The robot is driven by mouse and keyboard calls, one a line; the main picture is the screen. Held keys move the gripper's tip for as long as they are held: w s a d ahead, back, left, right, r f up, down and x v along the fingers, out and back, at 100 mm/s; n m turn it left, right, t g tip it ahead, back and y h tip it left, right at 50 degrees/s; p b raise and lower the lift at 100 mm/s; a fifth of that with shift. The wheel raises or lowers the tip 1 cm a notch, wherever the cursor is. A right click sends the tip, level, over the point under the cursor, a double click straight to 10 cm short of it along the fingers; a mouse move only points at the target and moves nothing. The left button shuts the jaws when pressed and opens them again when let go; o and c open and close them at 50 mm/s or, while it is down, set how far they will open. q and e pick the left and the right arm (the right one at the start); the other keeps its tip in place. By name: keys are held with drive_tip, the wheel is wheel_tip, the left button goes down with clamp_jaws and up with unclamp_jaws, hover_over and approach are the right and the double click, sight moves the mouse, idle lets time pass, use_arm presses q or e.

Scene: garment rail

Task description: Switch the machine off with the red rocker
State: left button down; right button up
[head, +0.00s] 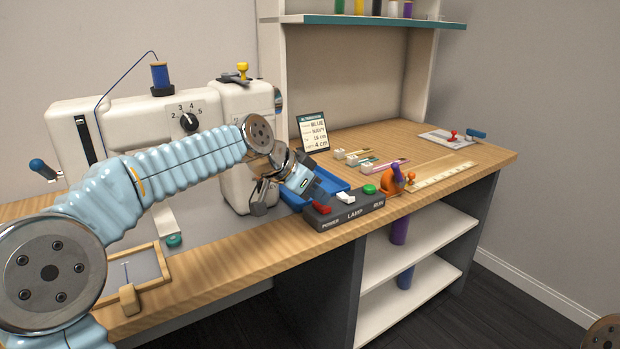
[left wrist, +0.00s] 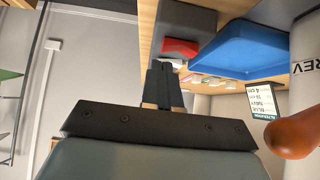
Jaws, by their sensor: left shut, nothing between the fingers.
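The red rocker (head: 321,208) sits at the left end of the dark grey switch box (head: 350,211), above the label POWER. The rocker also shows in the left wrist view (left wrist: 180,47), just beyond the fingertips. My left gripper (head: 317,195) is over the left end of the box, close to the rocker, with its fingers shut and empty. In the left wrist view the closed fingers (left wrist: 163,72) point at the rocker; I cannot tell whether they touch it. The white sewing machine (head: 130,128) stands behind my left arm. My right gripper is out of view.
A white LAMP switch (head: 346,197) and a green RUN button (head: 369,189) share the box. A blue tray (head: 334,183) lies just behind it. An orange object (head: 391,182) stands at its right end. The right side of the wooden table (head: 450,155) has free room.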

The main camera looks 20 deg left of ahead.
use_arm(q)
drive_tip(key=shift+f, duration=0.75)
drive_tip(key=shift+s+d+f+b, duration=0.1)
drive_tip(key=shift+f+b, duration=0.45)
drive_tip(key=shift+b, duration=0.35)
drive_tip(key=shift+r+p, duration=0.3)
drive_tip(key=shift+p, duration=0.05)
drive_tip(key=shift+w+a+r+p, duration=0.4)
drive_tip(key=shift+w+a+p, duration=0.05)
drive_tip(key=shift+a, duration=0.15)
drive_tip(key=shift+y, duration=0.3)
